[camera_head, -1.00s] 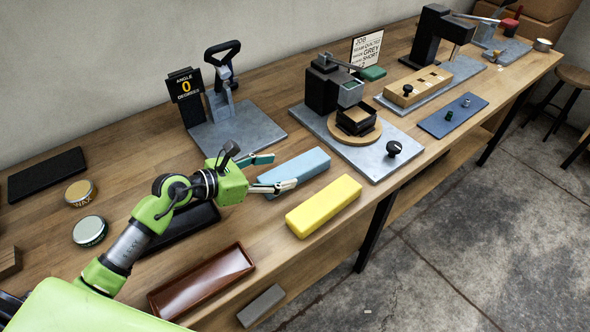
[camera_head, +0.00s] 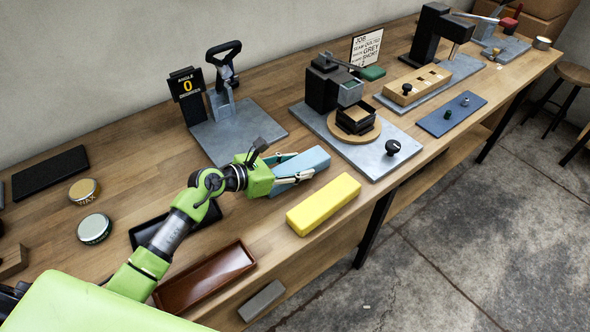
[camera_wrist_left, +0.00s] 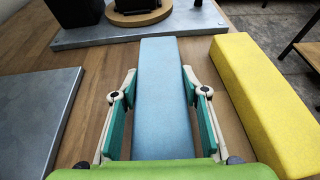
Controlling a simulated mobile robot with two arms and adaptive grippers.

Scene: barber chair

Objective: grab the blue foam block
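The blue foam block (camera_head: 313,159) lies on the wooden bench, left of the yellow block (camera_head: 323,204). My left gripper (camera_head: 296,166) is low at the block's near end, its fingers on either side. In the left wrist view the blue block (camera_wrist_left: 164,95) runs lengthwise between the green-padded fingers (camera_wrist_left: 158,78). Bare wood shows between the pads and the block's sides, so the gripper is open around it. My right gripper is not in view.
The yellow block (camera_wrist_left: 262,100) stands close to the right finger. A grey metal plate (camera_head: 238,131) lies left of the gripper, and a plate with a black press (camera_head: 370,150) stands beyond. A brown tray (camera_head: 205,279) and a black tray (camera_head: 150,232) lie nearer.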

